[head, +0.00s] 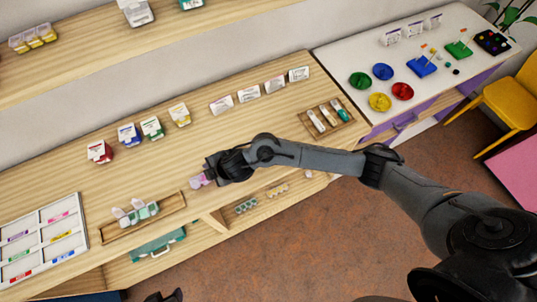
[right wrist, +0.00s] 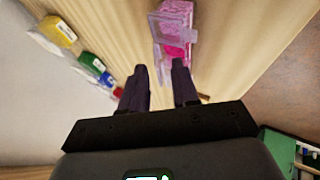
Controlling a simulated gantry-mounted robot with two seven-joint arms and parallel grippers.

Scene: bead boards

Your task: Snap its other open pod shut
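A pink translucent pod box (head: 197,182) is on the wooden counter just beyond my right gripper (head: 208,172). In the right wrist view the box (right wrist: 176,38) has bright pink contents and a clear flap sticking out on its left side. My right gripper's fingers (right wrist: 160,88) are apart with nothing between them, just short of the box. A green pod case (head: 140,216) lies in a wooden tray (head: 112,236), with two pale lids standing up. A dark tip at the bottom edge seems to be my left gripper (head: 165,297); its opening is unclear.
Small coloured boxes and white cards (head: 222,103) line the back of the counter. A white divided tray (head: 76,208) is at the left. Another wooden tray (head: 349,123) holds slim cases at the right. Below is a shelf with a green case (head: 158,244).

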